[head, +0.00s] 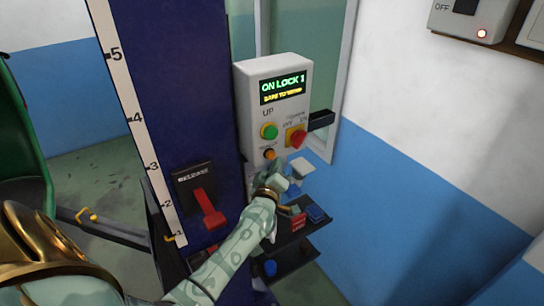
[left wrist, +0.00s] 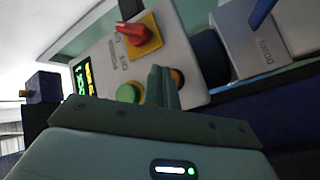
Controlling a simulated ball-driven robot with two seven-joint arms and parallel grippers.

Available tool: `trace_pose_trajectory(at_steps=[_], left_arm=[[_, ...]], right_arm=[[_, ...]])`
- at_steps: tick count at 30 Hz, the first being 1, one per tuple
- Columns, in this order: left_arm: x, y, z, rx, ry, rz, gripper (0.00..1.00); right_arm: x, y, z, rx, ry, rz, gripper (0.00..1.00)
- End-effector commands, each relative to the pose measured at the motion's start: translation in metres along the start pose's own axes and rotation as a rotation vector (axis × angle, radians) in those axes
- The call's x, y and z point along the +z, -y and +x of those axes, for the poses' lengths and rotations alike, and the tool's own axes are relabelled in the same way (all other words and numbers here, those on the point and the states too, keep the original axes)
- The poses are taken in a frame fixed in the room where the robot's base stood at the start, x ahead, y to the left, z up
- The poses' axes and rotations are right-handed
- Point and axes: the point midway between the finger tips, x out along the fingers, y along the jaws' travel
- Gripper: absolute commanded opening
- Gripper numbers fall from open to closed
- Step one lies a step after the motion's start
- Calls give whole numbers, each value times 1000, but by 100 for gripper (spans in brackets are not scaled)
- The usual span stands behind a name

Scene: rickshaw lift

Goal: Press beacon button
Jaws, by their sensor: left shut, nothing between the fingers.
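The grey control box (head: 246,88) stands on the blue column. Its display reads "ON LOCK 1" in green with a smaller yellow line. A small orange button (head: 269,154), which I take for the beacon button, sits low on the box, below the green UP button (head: 269,131). My left gripper (head: 272,169) is shut and empty, its tips just below the orange button. In the left wrist view the fingers (left wrist: 163,88) lie beside the orange button (left wrist: 178,77) and partly cover it. I cannot tell whether they touch it. My right gripper is not in view.
A red switch on a yellow plate (head: 296,137) sits right of the green button. A red release lever (head: 208,209) is on the column. Dark shelves (head: 292,257) with small red and blue items lie below the gripper. A wall box (head: 466,21) hangs top right.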

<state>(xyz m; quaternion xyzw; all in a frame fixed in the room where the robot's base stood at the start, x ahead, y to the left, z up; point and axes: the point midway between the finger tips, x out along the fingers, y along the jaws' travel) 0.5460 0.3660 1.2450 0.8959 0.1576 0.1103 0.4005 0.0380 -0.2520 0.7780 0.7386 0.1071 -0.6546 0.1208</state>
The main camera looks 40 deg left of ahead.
Motion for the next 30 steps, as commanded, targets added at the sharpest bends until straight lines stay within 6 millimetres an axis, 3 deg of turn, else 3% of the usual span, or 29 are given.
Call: trace_pose_trajectory(at_steps=[15,30], left_arm=[[23,-24,-32,-1,1,-2,0],[25,-25,-34,0,1,0,0]], right_arm=[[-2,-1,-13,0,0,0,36],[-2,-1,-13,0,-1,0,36]])
